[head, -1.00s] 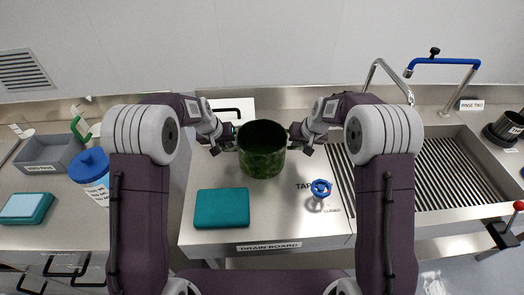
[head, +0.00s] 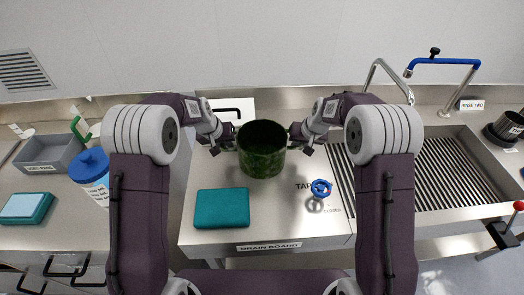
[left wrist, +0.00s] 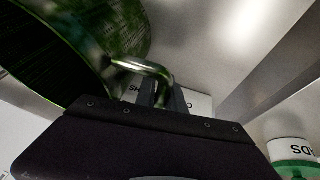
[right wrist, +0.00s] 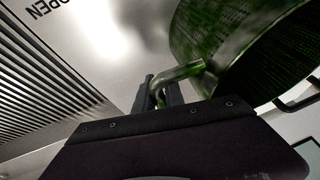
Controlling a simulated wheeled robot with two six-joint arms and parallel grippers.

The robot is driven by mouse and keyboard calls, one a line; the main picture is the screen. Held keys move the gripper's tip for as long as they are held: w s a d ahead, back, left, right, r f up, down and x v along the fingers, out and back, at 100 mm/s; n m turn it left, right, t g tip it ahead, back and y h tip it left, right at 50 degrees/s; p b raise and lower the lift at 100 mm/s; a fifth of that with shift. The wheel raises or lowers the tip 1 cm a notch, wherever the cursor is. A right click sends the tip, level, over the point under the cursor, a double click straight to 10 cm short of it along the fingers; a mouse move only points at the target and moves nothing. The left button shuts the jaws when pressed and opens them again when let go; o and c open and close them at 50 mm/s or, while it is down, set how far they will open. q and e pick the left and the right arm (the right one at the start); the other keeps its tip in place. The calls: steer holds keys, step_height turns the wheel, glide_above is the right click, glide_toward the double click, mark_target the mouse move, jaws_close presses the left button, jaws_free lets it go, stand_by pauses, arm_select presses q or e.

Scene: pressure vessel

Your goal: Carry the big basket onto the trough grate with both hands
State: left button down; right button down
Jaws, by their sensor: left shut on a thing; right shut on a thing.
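The big basket (head: 262,160) is a dark green mesh cylinder, upright and open at the top, over the drain board in the head view. My left gripper (head: 236,138) is at its left side and my right gripper (head: 290,135) at its right side. In the left wrist view my left gripper (left wrist: 163,92) is shut on a bent metal handle of the basket (left wrist: 60,45). In the right wrist view my right gripper (right wrist: 160,92) is shut on the opposite handle of the basket (right wrist: 235,45). The trough grate (head: 445,175) is slatted and lies to the right, partly behind my right arm.
A blue tap knob (head: 320,188) stands right of the basket. Taps (head: 440,62) arch over the trough's back edge. A grey bin (head: 50,153) and a blue-lidded jar (head: 90,165) are at left.

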arm_select(q)
steer(key=shift+r, duration=0.1)
arm_select(e)
steer(key=shift+w+r, duration=0.15)
steer(key=shift+r, duration=0.1)
